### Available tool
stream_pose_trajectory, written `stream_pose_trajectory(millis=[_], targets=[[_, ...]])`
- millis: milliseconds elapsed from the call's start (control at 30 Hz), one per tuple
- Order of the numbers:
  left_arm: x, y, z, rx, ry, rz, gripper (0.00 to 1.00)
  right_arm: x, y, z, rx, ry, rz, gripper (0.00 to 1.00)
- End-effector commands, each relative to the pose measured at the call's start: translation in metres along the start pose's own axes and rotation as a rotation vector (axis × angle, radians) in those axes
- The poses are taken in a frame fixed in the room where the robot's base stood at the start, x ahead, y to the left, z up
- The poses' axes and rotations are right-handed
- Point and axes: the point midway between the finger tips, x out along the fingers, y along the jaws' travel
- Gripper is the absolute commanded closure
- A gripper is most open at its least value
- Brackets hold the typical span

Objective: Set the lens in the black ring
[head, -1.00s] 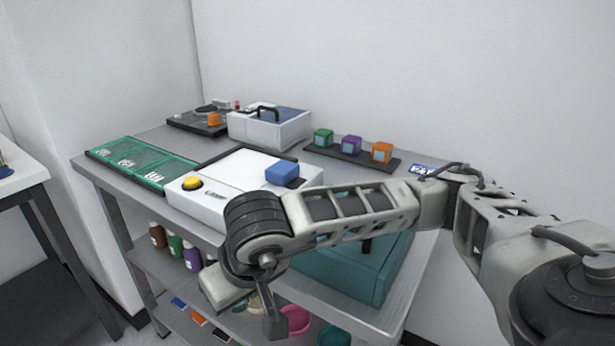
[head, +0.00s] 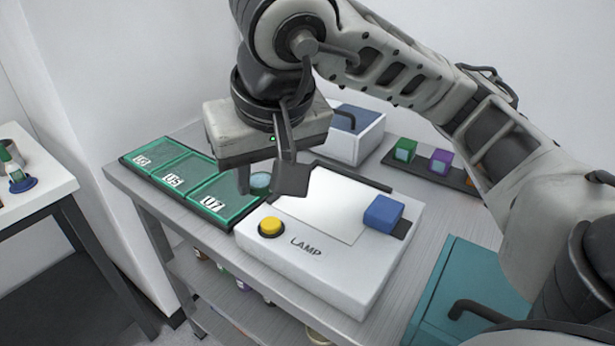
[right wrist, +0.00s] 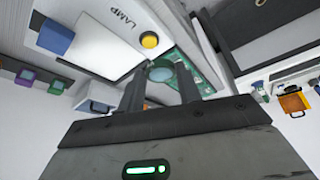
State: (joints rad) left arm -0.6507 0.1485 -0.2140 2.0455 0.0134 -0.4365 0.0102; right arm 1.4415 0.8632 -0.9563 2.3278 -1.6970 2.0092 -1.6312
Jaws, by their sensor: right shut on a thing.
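My right gripper (head: 266,187) is shut on the lens (head: 260,182), a small pale blue-green disc between its fingertips. The gripper is raised, pointing down, in front of the white lamp box's left back corner and near the green tray marked U7. In the right wrist view the lens (right wrist: 162,73) shows between the two dark fingers (right wrist: 161,85). I cannot make out the black ring in either view; my right arm covers part of the table's back. My left gripper is not in view.
The white lamp box (head: 330,262) has a yellow button (head: 271,226) and a blue block (head: 383,213). Green trays (head: 222,200) lie to its left. A teal case (head: 452,283) stands front right. Coloured cubes (head: 440,160) and a white box (head: 358,140) stand behind.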

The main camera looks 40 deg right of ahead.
Motion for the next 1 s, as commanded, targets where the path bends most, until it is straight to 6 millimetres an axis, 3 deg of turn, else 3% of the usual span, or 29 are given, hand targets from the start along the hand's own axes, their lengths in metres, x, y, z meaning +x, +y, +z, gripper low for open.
stream_pose_trajectory(millis=[100,367,500,1000], targets=[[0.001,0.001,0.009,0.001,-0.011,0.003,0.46,0.015,0.021,-0.002,0.009,-0.007,0.008,0.88],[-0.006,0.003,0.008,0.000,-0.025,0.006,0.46,0.049,0.081,-0.018,0.010,-0.006,0.012,0.88],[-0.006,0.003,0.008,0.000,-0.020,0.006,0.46,0.078,0.100,-0.016,0.005,-0.007,0.010,0.88],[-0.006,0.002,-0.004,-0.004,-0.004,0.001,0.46,0.131,0.124,-0.007,-0.001,-0.005,0.004,0.88]])
